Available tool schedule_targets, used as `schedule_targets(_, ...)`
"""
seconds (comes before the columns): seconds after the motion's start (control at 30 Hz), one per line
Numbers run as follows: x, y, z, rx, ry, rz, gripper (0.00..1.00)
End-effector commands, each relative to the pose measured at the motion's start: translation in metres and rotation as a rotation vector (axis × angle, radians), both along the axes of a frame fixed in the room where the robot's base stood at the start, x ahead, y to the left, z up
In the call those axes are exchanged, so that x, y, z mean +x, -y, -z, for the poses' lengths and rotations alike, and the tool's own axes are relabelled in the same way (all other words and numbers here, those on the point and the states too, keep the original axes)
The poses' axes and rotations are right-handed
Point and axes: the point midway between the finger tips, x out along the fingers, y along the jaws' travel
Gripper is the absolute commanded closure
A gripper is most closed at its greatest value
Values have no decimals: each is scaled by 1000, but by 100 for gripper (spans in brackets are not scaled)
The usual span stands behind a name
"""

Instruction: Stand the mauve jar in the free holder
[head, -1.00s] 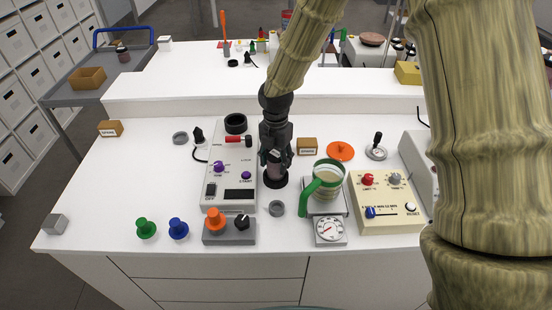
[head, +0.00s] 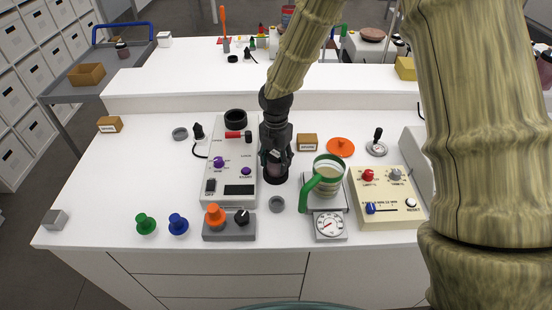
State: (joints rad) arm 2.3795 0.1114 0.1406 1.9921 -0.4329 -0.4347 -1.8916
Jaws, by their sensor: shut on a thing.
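The mauve jar (head: 272,168) is upright in my gripper (head: 275,156), above the middle of the white table. My gripper is shut on it, and the dark fingers hide much of its upper part. A black round holder (head: 276,181) is directly below, around the jar's lower end in the picture. I cannot tell whether the jar rests on the holder's floor. Another black ring-shaped piece (head: 235,121) stands behind the grey panel and looks empty.
The grey panel with purple knobs (head: 230,175) is close on the left. On the right are a green-handled jug (head: 324,180) on a scale and a cream control box (head: 388,198). A small grey ring (head: 277,204) lies in front.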

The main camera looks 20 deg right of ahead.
Motion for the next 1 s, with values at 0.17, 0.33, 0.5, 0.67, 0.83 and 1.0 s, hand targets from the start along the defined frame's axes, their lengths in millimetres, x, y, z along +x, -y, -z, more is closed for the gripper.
schedule_targets(0.17, 0, 0, 1, 0, 0, 0, 35)
schedule_targets(0.33, 0, 0, 1, 0, 0, 0, 26)
schedule_targets(0.5, 0, 0, 1, 0, 0, 0, 26)
schedule_targets(0.67, 0, 0, -5, 1, 1, 1, 26)
schedule_targets(0.83, 1, 0, -27, 2, 2, 1, 26)
schedule_targets(1.0, 1, 0, -58, 2, 4, 2, 26)
